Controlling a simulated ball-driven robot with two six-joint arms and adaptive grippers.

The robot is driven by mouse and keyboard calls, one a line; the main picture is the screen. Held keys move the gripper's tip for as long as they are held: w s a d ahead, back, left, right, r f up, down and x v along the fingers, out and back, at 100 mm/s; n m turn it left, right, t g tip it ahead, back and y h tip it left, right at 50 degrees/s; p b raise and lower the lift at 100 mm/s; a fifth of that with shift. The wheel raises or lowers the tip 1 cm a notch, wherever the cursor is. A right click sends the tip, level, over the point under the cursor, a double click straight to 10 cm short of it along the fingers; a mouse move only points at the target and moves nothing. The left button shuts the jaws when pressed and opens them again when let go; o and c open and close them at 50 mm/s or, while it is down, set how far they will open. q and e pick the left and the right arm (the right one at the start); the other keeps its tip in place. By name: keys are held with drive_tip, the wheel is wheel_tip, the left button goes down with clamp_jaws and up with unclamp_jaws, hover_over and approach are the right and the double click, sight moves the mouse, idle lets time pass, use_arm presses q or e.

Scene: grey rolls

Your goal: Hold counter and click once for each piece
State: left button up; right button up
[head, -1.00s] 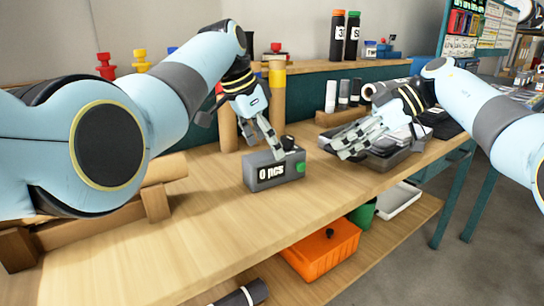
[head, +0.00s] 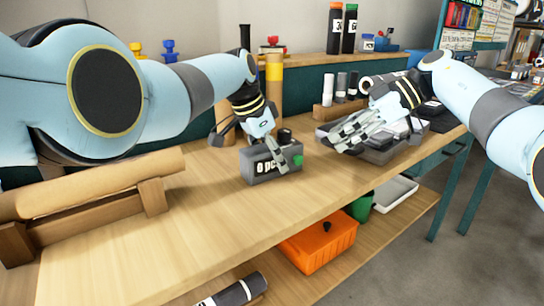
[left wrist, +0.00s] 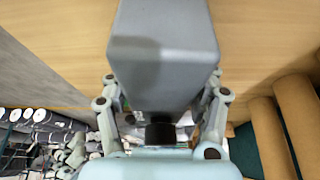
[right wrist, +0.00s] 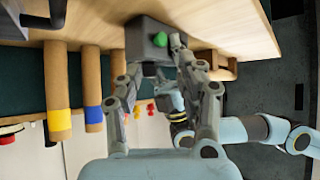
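The counter (head: 258,172) is a small grey box on the wooden bench with a display reading "0" and partly covered letters, a green button and a black knob. My left gripper (head: 262,150) is down at the counter, one finger crossing its front face. In the left wrist view the counter (left wrist: 165,45) fills the space between the two spread fingers; whether they touch it is unclear. My right gripper (head: 345,135) is open and empty to the right of the counter, by a grey tray. In the right wrist view the counter (right wrist: 148,40) shows beyond its parted fingers.
The grey tray (head: 385,157) holds dark and light items. Small rolls (head: 341,86) stand in a wooden block behind. A cardboard tube (head: 95,183) lies on a wooden stand at left. An orange bin (head: 318,248) is on the lower shelf. The bench front is clear.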

use_arm(q)
drive_tip(key=c, duration=1)
use_arm(e)
drive_tip(key=shift+c, duration=0.4)
clamp_jaws()
